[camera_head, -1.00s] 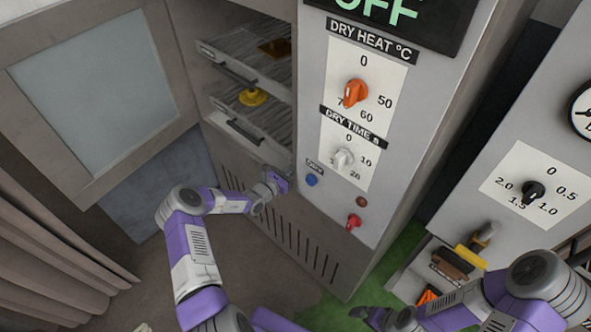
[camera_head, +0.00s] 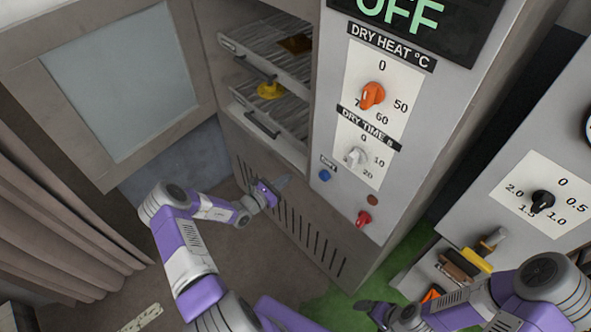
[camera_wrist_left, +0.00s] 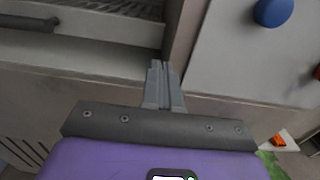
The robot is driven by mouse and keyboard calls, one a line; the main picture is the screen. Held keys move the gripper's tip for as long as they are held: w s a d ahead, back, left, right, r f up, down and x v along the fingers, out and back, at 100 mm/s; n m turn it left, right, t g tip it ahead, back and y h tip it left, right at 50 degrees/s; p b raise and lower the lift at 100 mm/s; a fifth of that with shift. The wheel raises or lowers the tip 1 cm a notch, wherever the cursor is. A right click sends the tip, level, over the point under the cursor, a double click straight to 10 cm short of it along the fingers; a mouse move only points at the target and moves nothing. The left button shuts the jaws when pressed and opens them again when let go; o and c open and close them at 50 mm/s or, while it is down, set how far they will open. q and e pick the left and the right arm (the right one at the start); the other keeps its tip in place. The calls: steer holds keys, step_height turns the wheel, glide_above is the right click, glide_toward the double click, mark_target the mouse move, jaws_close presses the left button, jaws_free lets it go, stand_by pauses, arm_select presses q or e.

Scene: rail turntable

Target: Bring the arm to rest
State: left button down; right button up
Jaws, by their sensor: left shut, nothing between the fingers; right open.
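My left gripper (camera_head: 276,187) is in front of the drying cabinet's lower vented panel (camera_head: 300,228), below the trays and left of the blue button (camera_head: 324,175). It is shut and empty; in the left wrist view its two fingers (camera_wrist_left: 161,85) lie together, with the blue button (camera_wrist_left: 272,12) up and to the right. My right gripper (camera_head: 370,309) is at the bottom of the head view, left of its forearm. Its fingers are small and dark there.
The cabinet door (camera_head: 112,95) stands open at the left. Inside, a yellow piece (camera_head: 270,90) sits on the lower tray. An orange knob (camera_head: 372,96), white knob (camera_head: 356,156) and red switch (camera_head: 364,218) are on the panel. A shelf with tools (camera_head: 465,263) is at right.

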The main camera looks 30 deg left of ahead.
arm_select(q)
steer(key=shift+v, duration=1.15)
steer(key=s+d+f+m+g+h, duration=0.25)
steer(key=d+m+g, duration=0.2)
steer(key=d, duration=0.45)
steer(key=s+d+f+m+g+h, duration=0.2)
steer(key=s+d+m+g+h, duration=0.25)
steer(key=d, duration=0.45)
steer(key=s+d+f+m+g+y, duration=0.1)
steer(key=s+d+m+g+y, duration=0.2)
steer(key=s+m, duration=0.6)
steer(key=s+d+f+m+g+y, duration=0.1)
steer(key=s+d+m+g+y, duration=0.3)
steer(key=s+m, duration=0.4)
steer(key=shift+s+d+f+m+y, duration=0.35)
steer(key=shift+m+y, duration=0.45)
steer(key=shift+m, duration=0.9)
